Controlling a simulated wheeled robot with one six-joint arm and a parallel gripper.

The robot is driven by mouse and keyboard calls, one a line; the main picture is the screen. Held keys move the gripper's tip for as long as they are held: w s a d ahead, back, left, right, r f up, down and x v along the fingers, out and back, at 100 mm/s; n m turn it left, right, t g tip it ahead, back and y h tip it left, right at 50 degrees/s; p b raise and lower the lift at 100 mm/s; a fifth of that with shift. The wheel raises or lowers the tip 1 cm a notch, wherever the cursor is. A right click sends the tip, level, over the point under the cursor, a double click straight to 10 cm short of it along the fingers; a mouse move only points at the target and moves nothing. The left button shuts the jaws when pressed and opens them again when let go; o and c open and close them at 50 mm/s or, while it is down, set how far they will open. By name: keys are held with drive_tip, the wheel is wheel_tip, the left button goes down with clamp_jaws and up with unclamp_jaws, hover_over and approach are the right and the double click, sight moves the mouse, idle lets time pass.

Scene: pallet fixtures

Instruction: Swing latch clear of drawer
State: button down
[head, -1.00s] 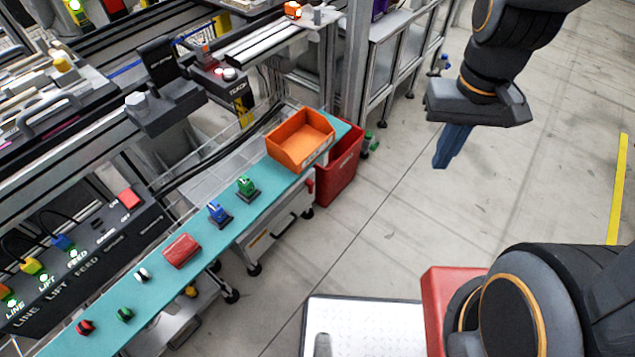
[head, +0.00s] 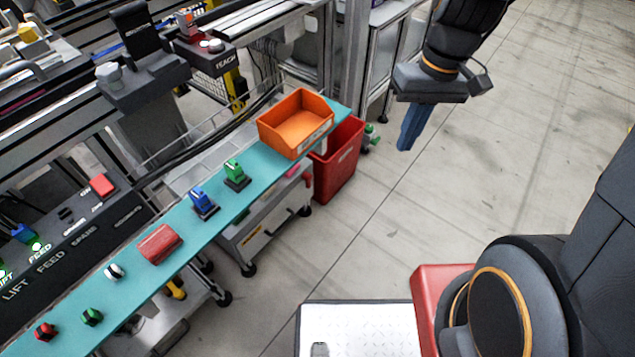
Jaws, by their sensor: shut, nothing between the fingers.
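My gripper (head: 411,128) hangs over bare floor at the upper right, its blue fingers together and pointing down, touching nothing. It is right of the teal shelf and apart from it. I cannot pick out a latch or a drawer for certain. Below the teal shelf stands a pale wheeled cart (head: 262,225), partly hidden by the shelf. A small pinkish-red part (head: 294,170) shows at its top near the red bin; I cannot tell what it is.
An orange tray (head: 296,122) sits at the far end of the teal shelf (head: 205,228), which also carries several knobs, a red block (head: 160,244) and blue and green switches. A red bin (head: 338,160) stands beyond.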

sight(307, 180)
drive_tip(key=w+a+f+n+y+b, duration=0.2)
drive_tip(key=w+a+f+b, duration=0.1)
drive_tip(key=w+f+b, duration=0.6)
drive_tip(key=w+a+f+n+y+b, duration=0.2)
drive_tip(key=w+f+b, duration=0.8)
drive_tip(key=f, duration=0.6)
drive_tip(key=w+a+f+n+y+b, duration=0.2)
drive_tip(key=w+a+f+n+b, duration=0.1)
drive_tip(key=w+f+b, duration=0.7)
wheel_tip(307, 180, down, 4)
drive_tip(key=shift+a+r+n, duration=0.2)
drive_tip(key=shift+a+n, duration=0.2)
drive_tip(key=shift+a, duration=0.05)
drive_tip(key=s+a+f+b, duration=0.3)
drive_tip(key=a+f+b, duration=0.2)
drive_tip(key=a+f, duration=0.3)
drive_tip(key=shift+a+b, duration=0.4)
drive_tip(key=shift+a, duration=0.05)
